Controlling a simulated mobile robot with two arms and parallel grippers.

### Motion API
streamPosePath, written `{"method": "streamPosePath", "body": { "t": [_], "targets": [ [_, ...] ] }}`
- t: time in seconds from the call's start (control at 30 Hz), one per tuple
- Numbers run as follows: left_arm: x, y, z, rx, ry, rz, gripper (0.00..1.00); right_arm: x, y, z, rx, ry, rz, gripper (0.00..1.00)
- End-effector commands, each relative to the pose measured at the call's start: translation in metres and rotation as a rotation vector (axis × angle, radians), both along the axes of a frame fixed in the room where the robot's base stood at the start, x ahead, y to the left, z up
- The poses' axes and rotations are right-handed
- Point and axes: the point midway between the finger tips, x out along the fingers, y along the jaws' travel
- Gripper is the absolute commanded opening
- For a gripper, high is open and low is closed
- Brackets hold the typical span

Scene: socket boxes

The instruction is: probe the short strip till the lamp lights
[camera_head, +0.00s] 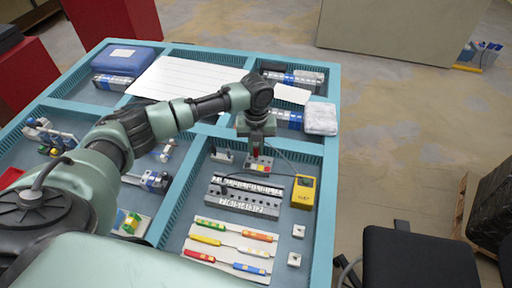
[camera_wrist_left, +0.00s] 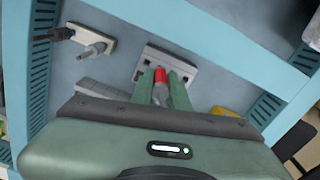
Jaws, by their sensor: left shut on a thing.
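My left gripper (camera_head: 256,146) points down over a short grey strip (camera_head: 265,168) with red and yellow spots. It is shut on a red probe (camera_head: 256,153), which also shows between the fingers in the wrist view (camera_wrist_left: 160,76). The probe is over the short strip (camera_wrist_left: 184,73); I cannot tell whether its tip is in a socket. A yellow tester box (camera_head: 303,194) lies to the right with a dark cable. No lit lamp can be made out. My right gripper is not in view.
A longer grey strip (camera_head: 243,207) lies in front of the short one. A white mat (camera_head: 232,240) holds several coloured-handled screwdrivers. A small grey part (camera_head: 222,156) is left of the short strip. Blue tray walls (camera_head: 325,200) border the compartment.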

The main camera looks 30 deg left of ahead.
Motion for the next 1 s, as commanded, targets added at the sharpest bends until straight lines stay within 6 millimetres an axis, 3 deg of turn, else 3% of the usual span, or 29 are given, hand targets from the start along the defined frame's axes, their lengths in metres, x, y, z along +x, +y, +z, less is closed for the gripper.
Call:
{"method": "streamPosePath", "body": {
  "t": [0.63, 0.67, 0.73, 1.0],
  "targets": [
    [0.0001, -0.0001, -0.0098, 0.0, 0.0, -0.001, 0.0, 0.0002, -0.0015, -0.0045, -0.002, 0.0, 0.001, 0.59],
    [0.0, 0.0, -0.0098, 0.0, 0.0, 0.0, 0.19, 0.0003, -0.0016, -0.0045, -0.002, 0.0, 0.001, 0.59],
    [0.0, 0.0, -0.0098, 0.0, 0.0, 0.0, 0.38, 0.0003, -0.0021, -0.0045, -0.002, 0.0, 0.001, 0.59],
    [0.0, 0.0, -0.0097, 0.0, 0.0, 0.0, 0.41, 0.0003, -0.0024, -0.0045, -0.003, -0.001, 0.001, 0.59]
  ]
}}
